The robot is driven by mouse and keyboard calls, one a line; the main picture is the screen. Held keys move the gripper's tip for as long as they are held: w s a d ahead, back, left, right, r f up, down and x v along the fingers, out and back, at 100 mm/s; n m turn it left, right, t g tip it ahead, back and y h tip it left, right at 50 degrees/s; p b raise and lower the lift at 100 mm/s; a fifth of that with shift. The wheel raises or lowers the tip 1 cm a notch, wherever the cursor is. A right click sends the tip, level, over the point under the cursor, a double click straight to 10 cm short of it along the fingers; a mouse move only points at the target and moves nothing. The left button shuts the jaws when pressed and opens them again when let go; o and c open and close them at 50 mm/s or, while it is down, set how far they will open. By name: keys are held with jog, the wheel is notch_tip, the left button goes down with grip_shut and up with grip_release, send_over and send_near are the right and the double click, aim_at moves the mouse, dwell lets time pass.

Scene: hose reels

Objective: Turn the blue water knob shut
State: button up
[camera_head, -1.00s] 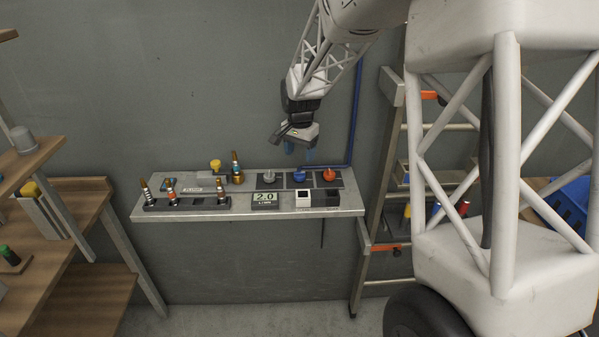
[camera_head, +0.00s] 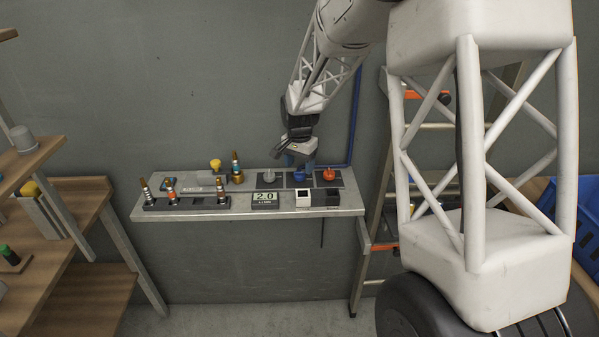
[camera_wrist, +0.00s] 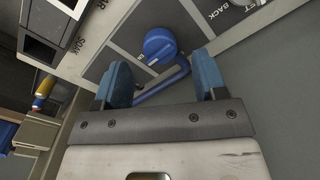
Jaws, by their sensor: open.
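The blue water knob (camera_head: 299,176) sits on the middle dark plate of the shelf, between a grey knob (camera_head: 269,175) and a red knob (camera_head: 329,174). In the head view it is partly hidden by my gripper (camera_head: 299,160), which is just above it. In the wrist view the blue knob (camera_wrist: 160,46) shows whole, ahead of the fingertips. The two blue fingers of my gripper (camera_wrist: 162,78) are apart with nothing between them but the view of a blue pipe and panel. The knob appears clear of both fingers.
A blue pipe (camera_head: 354,115) runs down the wall to the right. A ladder (camera_head: 424,127) stands right of the shelf.

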aim_at(299, 172)
jog(key=shift+f, duration=1.6)
jog(key=c, duration=0.9)
